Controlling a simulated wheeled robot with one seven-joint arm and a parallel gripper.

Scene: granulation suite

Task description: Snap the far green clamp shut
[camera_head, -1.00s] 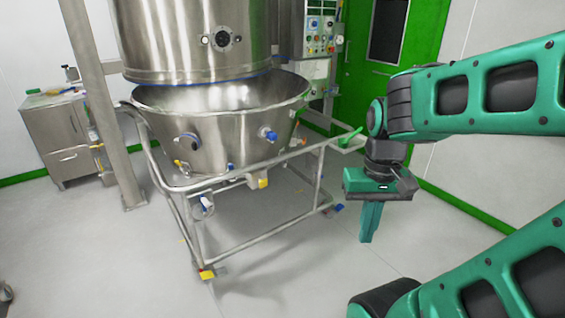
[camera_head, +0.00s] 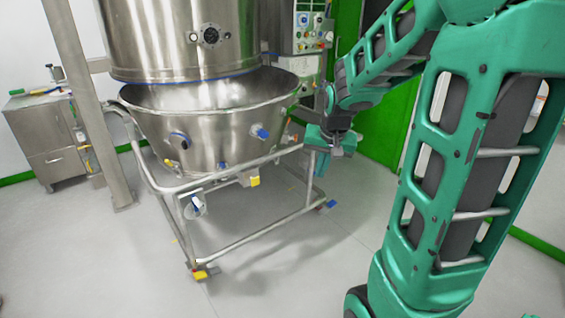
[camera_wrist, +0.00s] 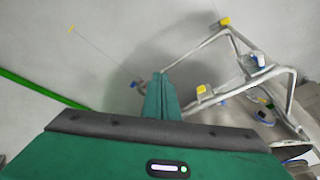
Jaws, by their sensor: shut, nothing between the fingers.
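My gripper (camera_head: 321,168) is shut and empty, pointing down at the right end of the wheeled steel trolley (camera_head: 235,242). In the wrist view its closed teal fingers (camera_wrist: 158,80) show against the floor, with the trolley frame (camera_wrist: 235,88) to their right. I cannot make out a green clamp in either current view. The spot on the trolley's right side where a bright green lever showed earlier is now covered by my gripper and arm. I cannot tell whether my fingers touch the trolley.
A large steel bowl (camera_head: 215,130) sits in the trolley beneath a steel cylinder (camera_head: 170,40). A control panel (camera_head: 312,28) and a green door stand behind. A steel cabinet (camera_head: 45,135) is at the left. The floor in front is clear.

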